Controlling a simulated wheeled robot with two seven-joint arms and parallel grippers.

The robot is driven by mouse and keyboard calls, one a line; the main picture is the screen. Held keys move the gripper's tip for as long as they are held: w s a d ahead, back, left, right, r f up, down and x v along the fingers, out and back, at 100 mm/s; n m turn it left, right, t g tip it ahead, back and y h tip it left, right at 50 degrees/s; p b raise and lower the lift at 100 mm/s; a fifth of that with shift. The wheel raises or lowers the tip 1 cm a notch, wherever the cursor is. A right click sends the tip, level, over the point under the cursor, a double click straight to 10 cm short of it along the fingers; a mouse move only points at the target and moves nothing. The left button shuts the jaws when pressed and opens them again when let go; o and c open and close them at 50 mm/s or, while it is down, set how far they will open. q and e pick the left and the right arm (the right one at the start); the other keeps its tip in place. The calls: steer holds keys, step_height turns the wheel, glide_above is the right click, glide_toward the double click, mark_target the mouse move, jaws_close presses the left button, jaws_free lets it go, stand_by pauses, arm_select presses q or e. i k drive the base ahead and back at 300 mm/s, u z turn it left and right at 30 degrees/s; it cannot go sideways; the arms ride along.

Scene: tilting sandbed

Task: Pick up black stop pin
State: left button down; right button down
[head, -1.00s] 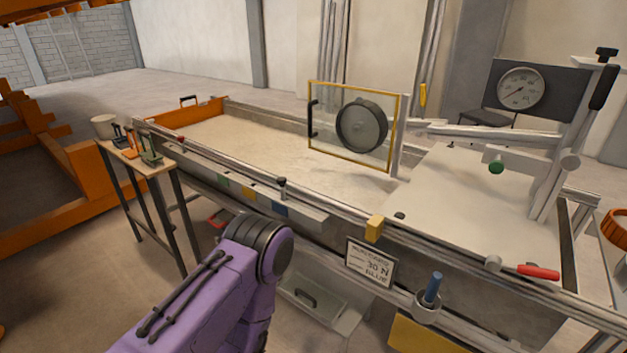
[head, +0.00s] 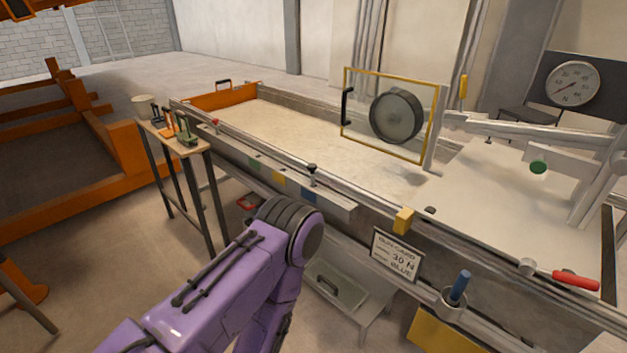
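A small black-topped pin (head: 311,169) stands upright on the front rail of the sandbed, by the strip of coloured patches; it looks like the black stop pin. A small black knob (head: 430,209) lies farther right, near the yellow block. A purple arm of mine comes in from the lower left, its rounded joint in front of the sandbed. Neither of my grippers shows, so what they hold cannot be seen.
The long sandbed (head: 262,130) has a yellow-framed panel with a dark wheel (head: 396,116) above it. A side table (head: 172,138) with tools stands at left. A blue pin (head: 460,286) sits in a front holder. A sign (head: 396,254) reads 30 N, blue.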

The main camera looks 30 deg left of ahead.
mark_target(312, 167)
steer(key=z, duration=0.05)
steer(key=k, duration=0.5)
steer(key=u, duration=1.85)
steer(key=i, duration=0.7)
steer(key=z, duration=1.55)
